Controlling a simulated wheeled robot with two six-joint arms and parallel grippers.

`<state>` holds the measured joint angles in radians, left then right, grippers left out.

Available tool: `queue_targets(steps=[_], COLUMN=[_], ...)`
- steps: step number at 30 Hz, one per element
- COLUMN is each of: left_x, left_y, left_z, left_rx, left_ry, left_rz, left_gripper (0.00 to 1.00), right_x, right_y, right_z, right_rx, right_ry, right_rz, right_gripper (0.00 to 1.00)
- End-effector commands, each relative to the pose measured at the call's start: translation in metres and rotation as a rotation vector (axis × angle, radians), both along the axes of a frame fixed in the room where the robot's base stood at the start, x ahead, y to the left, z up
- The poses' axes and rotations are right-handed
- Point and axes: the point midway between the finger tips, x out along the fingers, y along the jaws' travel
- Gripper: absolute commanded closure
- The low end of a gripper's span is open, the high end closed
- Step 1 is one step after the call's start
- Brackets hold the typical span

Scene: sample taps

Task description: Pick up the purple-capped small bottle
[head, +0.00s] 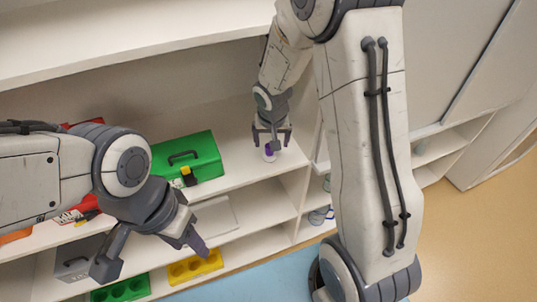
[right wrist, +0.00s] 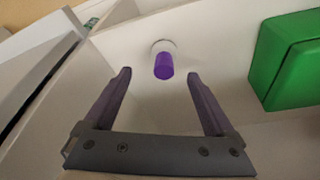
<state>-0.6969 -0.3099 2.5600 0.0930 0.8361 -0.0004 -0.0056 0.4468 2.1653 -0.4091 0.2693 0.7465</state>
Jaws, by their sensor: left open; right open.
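The small bottle (head: 269,155) with a purple cap stands on the white shelf, near its right end. In the head view my right gripper hides part of it. In the right wrist view its purple cap (right wrist: 164,65) shows just beyond the fingertips, centred between them. My right gripper (head: 271,143) is open and empty, with its fingers pointing at the bottle; it also shows in the right wrist view (right wrist: 157,78). My left gripper (head: 155,262) is open and empty in front of the lower shelves at the left.
A green toolbox (head: 205,156) stands on the same shelf to the left of the bottle; it also shows in the right wrist view (right wrist: 290,62). Yellow (head: 195,267) and green (head: 120,290) racks and a grey box (head: 78,258) are lower down. An upright panel bounds the shelf at the right.

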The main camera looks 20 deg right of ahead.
Motion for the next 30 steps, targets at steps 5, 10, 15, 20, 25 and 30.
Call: queue_targets(steps=[5,10,15,20,25,30], left_x=[0.000,0.000,0.000,0.000,0.000,0.000], left_y=[0.000,0.000,0.000,0.000,0.000,0.000], left_z=[-0.001,-0.004,-0.007,-0.007,-0.007,-0.007], left_rx=[0.000,0.000,0.000,0.000,0.000,0.000], left_ry=[0.000,0.000,0.000,0.000,0.000,0.000], left_rz=[0.000,0.000,0.000,0.000,0.000,0.000], left_gripper=[0.50,0.50,0.50,0.50,0.50,0.50], right_x=[0.004,0.013,0.018,0.019,0.019,0.018], right_y=[0.001,0.002,0.000,0.000,0.000,0.000], right_z=[-0.014,-0.040,-0.054,-0.054,-0.054,-0.053], right_rx=[0.000,0.001,0.001,0.001,0.001,0.001], right_ry=[0.002,0.004,0.001,0.000,0.000,0.000], right_rz=[0.002,0.002,0.001,0.000,0.001,0.001], right_gripper=[0.11,0.11,0.11,0.11,0.45,1.00])
